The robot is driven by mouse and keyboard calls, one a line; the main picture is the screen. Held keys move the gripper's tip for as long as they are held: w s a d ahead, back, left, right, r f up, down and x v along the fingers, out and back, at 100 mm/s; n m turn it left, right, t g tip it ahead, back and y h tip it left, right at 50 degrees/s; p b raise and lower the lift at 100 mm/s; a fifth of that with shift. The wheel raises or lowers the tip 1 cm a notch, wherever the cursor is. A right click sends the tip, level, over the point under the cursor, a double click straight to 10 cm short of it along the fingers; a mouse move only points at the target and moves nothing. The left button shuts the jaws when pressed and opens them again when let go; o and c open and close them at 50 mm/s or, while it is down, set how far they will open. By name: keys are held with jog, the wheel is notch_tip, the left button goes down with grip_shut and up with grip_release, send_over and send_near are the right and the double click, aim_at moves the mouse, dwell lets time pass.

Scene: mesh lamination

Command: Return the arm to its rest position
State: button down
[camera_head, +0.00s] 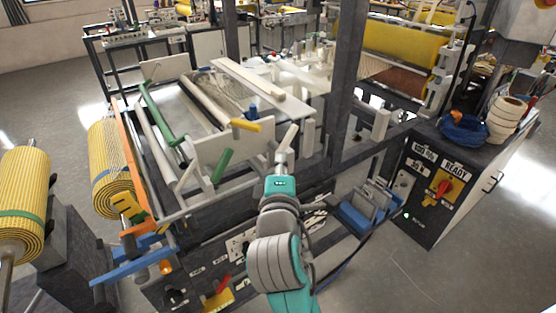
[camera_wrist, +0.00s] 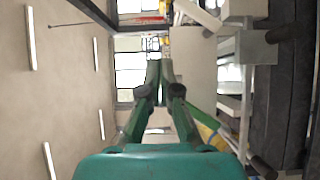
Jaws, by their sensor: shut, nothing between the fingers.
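My gripper (camera_wrist: 160,68) shows in the wrist view with its two dark green fingers brought together at the tips, and nothing is between them. The green gripper body fills the bottom of that view. In the head view my teal and grey arm reaches up from the bottom centre towards the front of the laminating machine (camera_head: 208,131). I cannot make out the fingers in the head view. In the wrist view a green and yellow part (camera_wrist: 211,136) lies to the right of the fingers; I cannot tell whether they touch.
A dark upright post (camera_head: 345,85) stands right of my arm. A black control cabinet (camera_head: 425,205) is at the right, with a blue coil (camera_head: 463,131) and cream rolls (camera_head: 507,115) on top. Yellow mesh rolls (camera_head: 108,165) stand at the left. Floor (camera_head: 400,270) is clear at lower right.

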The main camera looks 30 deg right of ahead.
jog(key=s+a+f+m+t+y, duration=0.1)
jog(key=s+a+f+y, duration=0.3)
jog(key=s+f, duration=0.5)
jog(key=s+a+f+y, duration=0.4)
jog(key=s+f, duration=0.1)
jog(key=f, duration=0.8)
jog(key=s+a+f+m+y, duration=0.1)
jog(key=s+m, duration=0.4)
jog(key=s, duration=0.6)
jog(key=s+f+m+y, duration=0.1)
jog(key=s+m, duration=0.3)
jog(key=s, duration=0.8)
jog(key=shift+a+f+m+g+y, duration=0.3)
jog(key=shift+a+f+m+g, duration=0.1)
jog(key=shift+f, duration=0.15)
